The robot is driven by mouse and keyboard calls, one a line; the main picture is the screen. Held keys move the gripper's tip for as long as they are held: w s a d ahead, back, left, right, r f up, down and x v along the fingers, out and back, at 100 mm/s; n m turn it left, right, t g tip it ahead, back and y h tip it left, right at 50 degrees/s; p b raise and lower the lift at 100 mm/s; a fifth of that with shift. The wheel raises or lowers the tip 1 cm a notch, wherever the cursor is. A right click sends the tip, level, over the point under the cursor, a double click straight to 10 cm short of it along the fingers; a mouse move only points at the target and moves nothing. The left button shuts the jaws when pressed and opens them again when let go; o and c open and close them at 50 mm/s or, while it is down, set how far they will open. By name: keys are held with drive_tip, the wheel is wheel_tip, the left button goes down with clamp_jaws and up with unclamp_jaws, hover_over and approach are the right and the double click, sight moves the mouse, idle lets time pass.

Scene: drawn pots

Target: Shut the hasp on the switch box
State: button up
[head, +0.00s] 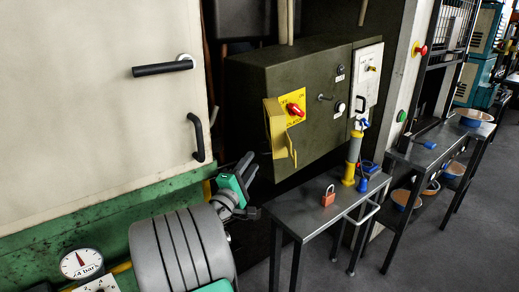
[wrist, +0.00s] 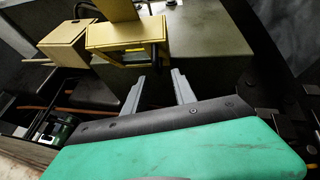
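The switch box (head: 322,105) is a dark olive cabinet, with a red switch handle (head: 295,109) on a yellow plate. The yellow hasp (head: 272,128) stands out from the plate's left side, swung open, clear of the red handle. My gripper (head: 248,165) is below and left of the hasp, apart from it in the head view. In the wrist view its two grey fingers (wrist: 159,83) are spread with nothing between them. A yellow framed piece, seemingly the hasp (wrist: 126,33), lies just beyond the fingertips; I cannot tell whether they touch it.
A metal bench (head: 310,214) below the box carries a red padlock (head: 328,196) and a yellow-based post (head: 352,163). A cream door (head: 100,85) with black handles is at the left. A pressure gauge (head: 82,263) is at bottom left. Grey floor is open at the right.

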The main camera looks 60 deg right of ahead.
sight(259, 146)
drive_tip(key=p+x, duration=0.2)
drive_tip(key=x, duration=0.6)
drive_tip(key=shift+w+a+r, duration=0.1)
drive_tip(key=shift+r, duration=0.05)
drive_tip(key=shift+c, duration=0.5)
clamp_jaws()
drive_tip(key=shift+r, duration=0.15)
idle(0.4)
